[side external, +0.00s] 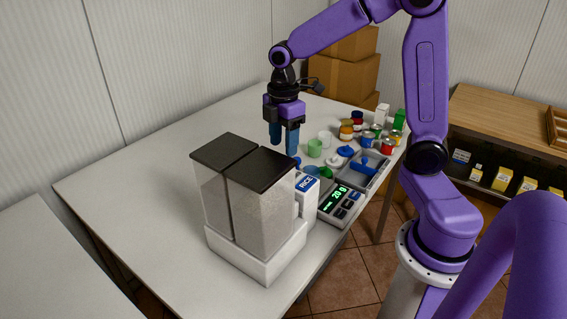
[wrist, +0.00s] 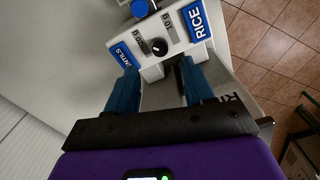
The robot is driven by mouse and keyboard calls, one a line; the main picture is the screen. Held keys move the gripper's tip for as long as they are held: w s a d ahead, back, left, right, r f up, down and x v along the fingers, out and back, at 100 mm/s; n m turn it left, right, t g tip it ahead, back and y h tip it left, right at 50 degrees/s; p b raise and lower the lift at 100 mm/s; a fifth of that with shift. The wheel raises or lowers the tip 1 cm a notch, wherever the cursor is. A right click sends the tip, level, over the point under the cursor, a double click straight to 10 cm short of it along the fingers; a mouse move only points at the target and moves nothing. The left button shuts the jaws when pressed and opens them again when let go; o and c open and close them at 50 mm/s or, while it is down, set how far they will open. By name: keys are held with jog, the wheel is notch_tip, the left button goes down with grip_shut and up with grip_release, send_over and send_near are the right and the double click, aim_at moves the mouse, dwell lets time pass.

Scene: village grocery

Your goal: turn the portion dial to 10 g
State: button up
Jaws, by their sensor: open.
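The dispenser has two clear hoppers (side external: 262,213) with black lids on a white base. Its front panel shows in the wrist view with blue RICE (wrist: 198,20) and partly hidden LENTILS (wrist: 125,55) labels. A small black round portion dial (wrist: 159,46) sits between the labels, with small printed marks around it, one seeming to read 10. A pale mark shows on the knob, but its exact setting is unclear. My gripper (side external: 283,147) is open and empty, pointing down beyond the hoppers. In the wrist view my gripper's fingertips (wrist: 158,67) are apart, on either side below the dial.
A scale (side external: 343,204) with a green display, seemingly reading 20 g, stands beside the dispenser. The table (side external: 140,190) is clear at the left.

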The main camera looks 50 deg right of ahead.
notch_tip(320, 180, down, 7)
dwell(0.3)
jog(key=shift+c, duration=0.4)
grip_shut()
